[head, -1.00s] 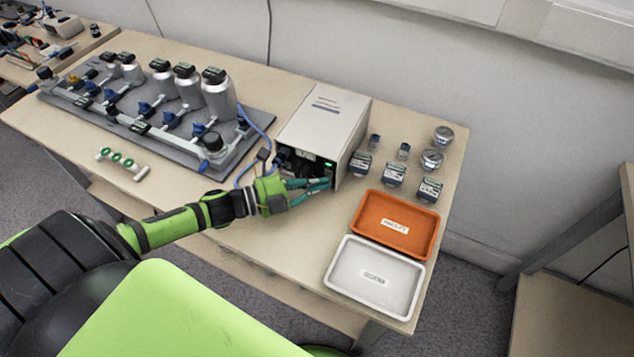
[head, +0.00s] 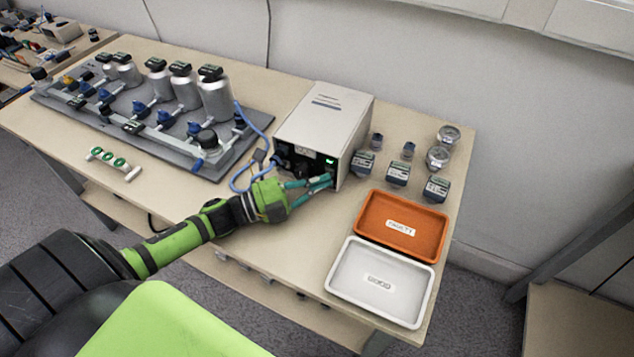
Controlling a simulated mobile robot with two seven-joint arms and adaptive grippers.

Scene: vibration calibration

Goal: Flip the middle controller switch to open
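The controller is a light grey box (head: 322,118) standing on the table near its middle. Its dark front panel has a small lit green display (head: 330,161) and a blue cable plugged in at the left. The individual switches are too small to make out, and my gripper hides part of the lower front. My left gripper (head: 329,181) is at the lower right of that front. Its two teal fingers converge at the tips and look shut, with nothing visible between them. I cannot tell whether the tips touch a switch. My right gripper is not in view.
A grey board with metal bottles and blue valves (head: 245,152) stands at the left. A white strip with green rings (head: 130,172) lies before it. Orange (head: 437,245) and white (head: 424,306) trays lie at the right, with small labelled blocks and round gauges (head: 448,135) behind.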

